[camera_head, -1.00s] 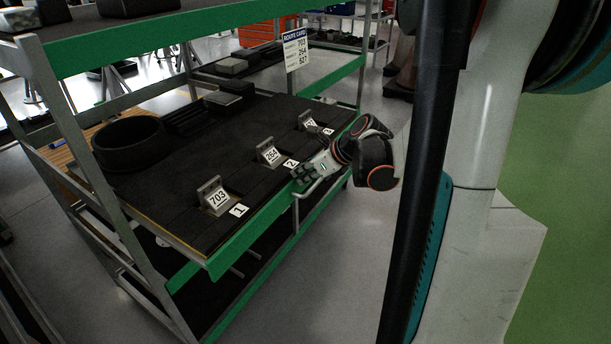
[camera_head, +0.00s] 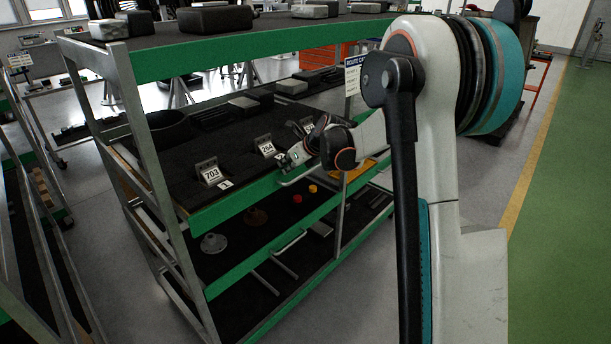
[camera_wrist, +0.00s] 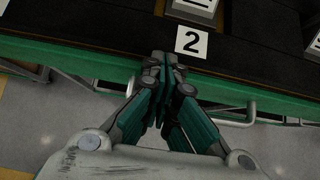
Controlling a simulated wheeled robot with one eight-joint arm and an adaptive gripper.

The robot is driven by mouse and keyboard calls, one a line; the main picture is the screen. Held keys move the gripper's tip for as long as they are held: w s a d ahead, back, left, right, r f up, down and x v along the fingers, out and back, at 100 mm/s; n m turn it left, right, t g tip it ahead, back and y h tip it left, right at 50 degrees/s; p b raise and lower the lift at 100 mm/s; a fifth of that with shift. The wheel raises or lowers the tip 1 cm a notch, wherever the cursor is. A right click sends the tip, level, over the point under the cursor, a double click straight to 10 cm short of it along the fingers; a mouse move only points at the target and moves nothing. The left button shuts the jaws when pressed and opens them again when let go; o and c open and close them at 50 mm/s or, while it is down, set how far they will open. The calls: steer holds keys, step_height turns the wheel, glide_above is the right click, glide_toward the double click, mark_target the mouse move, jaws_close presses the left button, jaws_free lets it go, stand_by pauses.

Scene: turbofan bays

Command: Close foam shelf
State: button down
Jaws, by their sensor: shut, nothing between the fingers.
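The foam shelf (camera_head: 188,186) is a black foam-topped shelf with a green front edge in the middle of the rack. It carries grey blocks with number cards, 703 (camera_head: 210,172) and 264 (camera_head: 265,147). My gripper (camera_head: 283,165) is at its front edge near the 264 block. In the wrist view my gripper (camera_wrist: 160,62) is shut and empty, its fingertips over the green edge (camera_wrist: 85,68) just below the "2" label (camera_wrist: 191,41). The grey handle (camera_wrist: 240,118) is to the right of the fingers. I cannot tell whether the fingers touch the edge.
A lower shelf (camera_head: 240,242) holds small red and yellow parts (camera_head: 304,193) and a grey disc (camera_head: 213,243). A green-edged upper shelf (camera_head: 230,56) is above. Rack posts (camera_head: 155,150) stand at the left. Floor is free at the right.

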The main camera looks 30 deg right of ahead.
mark_target(271, 156)
steer(key=w, duration=0.2)
steer(key=w+a, duration=0.1)
steer(key=w, duration=0.1)
steer(key=w+a, duration=0.1)
steer(key=w, duration=0.2)
steer(key=shift+a, duration=0.2)
